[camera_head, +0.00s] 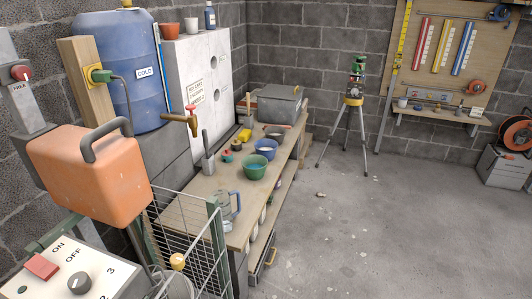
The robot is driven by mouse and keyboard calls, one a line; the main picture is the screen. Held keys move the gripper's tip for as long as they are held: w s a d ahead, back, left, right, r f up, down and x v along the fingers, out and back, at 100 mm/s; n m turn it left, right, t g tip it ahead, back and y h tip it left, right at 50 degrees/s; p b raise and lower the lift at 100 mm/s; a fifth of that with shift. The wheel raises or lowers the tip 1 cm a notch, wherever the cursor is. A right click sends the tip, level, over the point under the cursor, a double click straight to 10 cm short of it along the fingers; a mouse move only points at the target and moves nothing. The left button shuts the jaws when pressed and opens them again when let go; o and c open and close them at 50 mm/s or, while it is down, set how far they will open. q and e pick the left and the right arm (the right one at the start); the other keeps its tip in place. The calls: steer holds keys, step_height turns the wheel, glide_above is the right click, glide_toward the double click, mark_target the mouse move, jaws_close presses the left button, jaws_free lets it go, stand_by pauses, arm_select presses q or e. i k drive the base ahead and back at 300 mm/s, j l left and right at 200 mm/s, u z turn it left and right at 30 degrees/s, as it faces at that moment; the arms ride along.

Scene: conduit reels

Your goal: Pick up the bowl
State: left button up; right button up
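A green bowl (255,169) stands on the wooden workbench (208,191), near the middle of its top. A blue bowl (266,150) with a pale inside stands just behind it, slightly to the right. A smaller brownish dish (275,132) sits farther back. All three look upright, and I cannot make out anything inside the green bowl. Neither of my grippers is in view.
A measuring jug (229,206) stands in front of the green bowl, with a wire mesh panel (190,235) nearer still. An orange canister (92,175) and blue barrel (118,72) fill the left. Open concrete floor (380,220) lies right of the bench.

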mark_target(267, 148)
steer(key=i+l, duration=0.2)
steer(key=l, duration=0.15)
steer(key=i+l+u, duration=0.1)
steer(key=l, duration=0.25)
steer(key=i+l, duration=0.3)
steer(key=i+l+u, duration=0.15)
steer(key=l, duration=0.25)
steer(key=i+l, duration=0.25)
steer(key=l+u, duration=0.1)
steer(key=u, duration=3.65)
steer(key=z, duration=3.05)
